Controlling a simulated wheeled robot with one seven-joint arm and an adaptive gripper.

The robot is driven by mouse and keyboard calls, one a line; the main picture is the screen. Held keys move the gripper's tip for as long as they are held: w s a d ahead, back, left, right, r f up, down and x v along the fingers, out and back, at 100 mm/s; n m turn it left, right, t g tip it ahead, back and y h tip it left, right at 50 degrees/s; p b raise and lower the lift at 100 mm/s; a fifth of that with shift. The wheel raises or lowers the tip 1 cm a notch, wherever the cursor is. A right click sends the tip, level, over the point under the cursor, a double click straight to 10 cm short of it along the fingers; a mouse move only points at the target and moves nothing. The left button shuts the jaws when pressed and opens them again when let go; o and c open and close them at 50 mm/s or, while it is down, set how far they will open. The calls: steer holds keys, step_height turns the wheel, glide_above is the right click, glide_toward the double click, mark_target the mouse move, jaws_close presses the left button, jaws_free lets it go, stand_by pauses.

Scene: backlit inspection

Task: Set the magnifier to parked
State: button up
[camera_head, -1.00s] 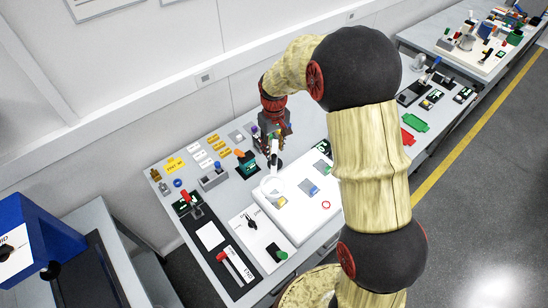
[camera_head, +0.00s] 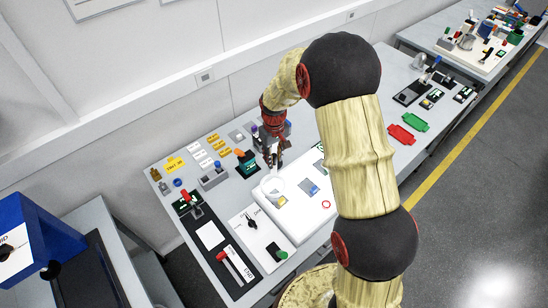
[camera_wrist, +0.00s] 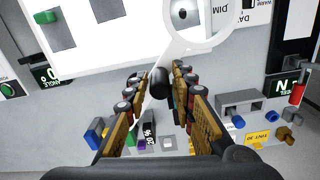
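The magnifier is a white ring lens on an arm; its ring (camera_head: 272,188) is over the white light panel (camera_head: 304,212) in the head view. The ring (camera_wrist: 232,40) also shows at the top of the wrist view. A black rounded knob or post top (camera_wrist: 159,83), apparently part of the magnifier's arm, stands between my fingers. My gripper (camera_head: 272,162) is low over the back of the panel. In the wrist view my gripper (camera_wrist: 160,78) has its fingers apart on either side of the knob; contact is not clear. My fingers partly hide the magnifier's arm.
A teal-and-black device (camera_head: 248,165) and a grey box with a blue knob (camera_head: 214,178) stand left of my gripper. A black strip with a red lever (camera_head: 232,266) lies front left. Green (camera_head: 415,122) and red (camera_head: 401,134) trays lie to the right.

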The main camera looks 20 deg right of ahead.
jaws_close()
stand_by(0.4)
steer(key=shift+a, duration=0.15)
steer(key=w+a+m, duration=0.6)
steer(key=m, duration=0.3)
steer(key=shift+m+b, duration=0.35)
steer(key=shift+m, duration=0.05)
stand_by(0.3)
steer(key=shift+r, duration=0.1)
steer(key=shift+o, duration=0.9)
jaws_free()
